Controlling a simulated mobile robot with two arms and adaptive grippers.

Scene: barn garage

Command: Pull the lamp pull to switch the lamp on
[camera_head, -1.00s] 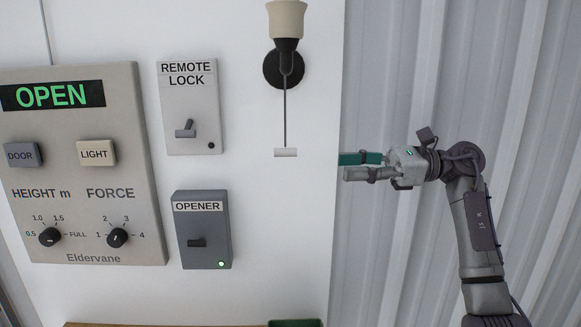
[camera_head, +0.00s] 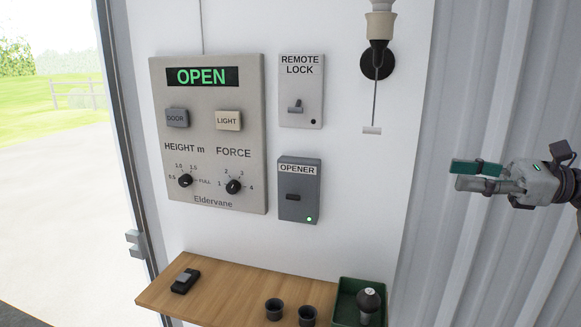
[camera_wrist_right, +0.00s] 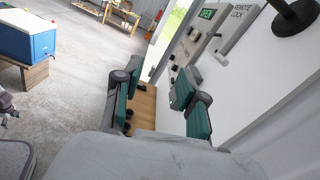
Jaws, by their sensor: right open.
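The wall lamp (camera_head: 381,25) has a cream holder on a round black mount, at the top of the white wall in the head view. Its lamp pull (camera_head: 372,130) is a small pale bar hanging from a thin dark cord. My right gripper (camera_head: 464,176) is to the right of the pull and a little lower in the picture, apart from it. In the right wrist view my right gripper (camera_wrist_right: 157,104) is open, with green finger pads apart and nothing held between them. The black lamp mount (camera_wrist_right: 295,16) shows at its upper right. My left gripper is not in view.
A control panel (camera_head: 208,143), a remote lock box (camera_head: 301,112) and an opener box (camera_head: 300,205) are on the wall left of the pull. Below is a wooden shelf (camera_head: 235,293) with cups and a green tray (camera_head: 345,291). Corrugated wall (camera_head: 470,100) stands right.

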